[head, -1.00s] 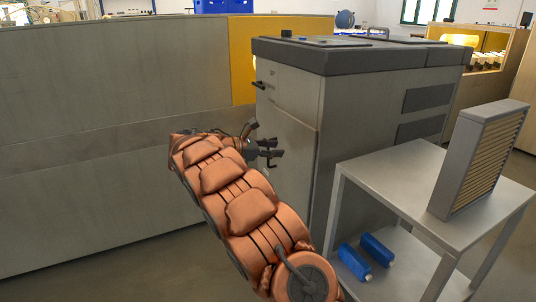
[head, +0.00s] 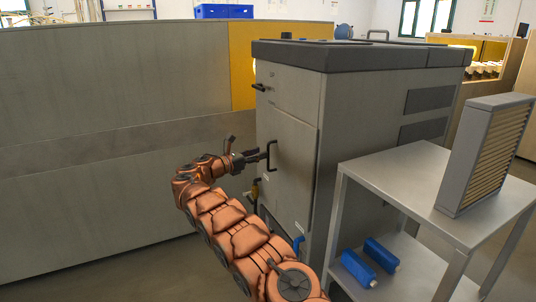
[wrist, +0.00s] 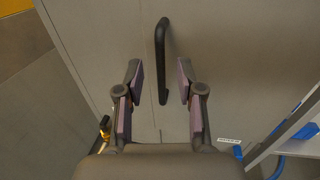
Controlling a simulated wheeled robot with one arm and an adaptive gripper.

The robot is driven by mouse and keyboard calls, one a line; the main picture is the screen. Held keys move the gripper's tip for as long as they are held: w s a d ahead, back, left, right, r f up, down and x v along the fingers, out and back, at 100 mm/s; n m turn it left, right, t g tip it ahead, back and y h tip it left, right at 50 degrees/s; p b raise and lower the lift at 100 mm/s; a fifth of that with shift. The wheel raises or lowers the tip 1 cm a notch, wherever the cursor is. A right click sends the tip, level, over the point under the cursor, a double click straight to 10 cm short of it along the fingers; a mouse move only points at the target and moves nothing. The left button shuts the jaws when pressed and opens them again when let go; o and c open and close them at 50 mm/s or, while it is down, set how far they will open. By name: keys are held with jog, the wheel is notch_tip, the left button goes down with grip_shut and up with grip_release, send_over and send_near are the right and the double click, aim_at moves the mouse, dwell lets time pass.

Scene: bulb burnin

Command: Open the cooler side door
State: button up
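The cooler (head: 370,110) is a grey cabinet with a dark top, right of centre in the head view. Its side door (head: 293,170) faces left and looks closed. A black bar door handle (head: 271,156) stands upright on the door; it also shows in the wrist view (wrist: 160,55). My gripper (head: 262,156) is at the handle's height, pointing at the door. In the wrist view my gripper (wrist: 160,82) is open, with the lower end of the handle between its two fingers. A gap shows on each side, so neither finger appears to touch it.
A metal cart (head: 415,178) stands right of the door, with a louvred filter panel (head: 484,155) on top and blue cylinders (head: 368,262) below. A blue valve handle (head: 298,243) sits low on the cooler. A long grey wall (head: 110,110) runs left.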

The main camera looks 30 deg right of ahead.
aim_at(268, 168)
jog(key=shift+w+d+b, duration=0.15)
jog(key=shift+d+b, duration=0.2)
jog(key=shift+d, duration=0.9)
jog(key=shift+w+d+b, duration=0.15)
jog(key=shift+d+b, duration=0.15)
jog(key=shift+d, duration=0.95)
grip_shut()
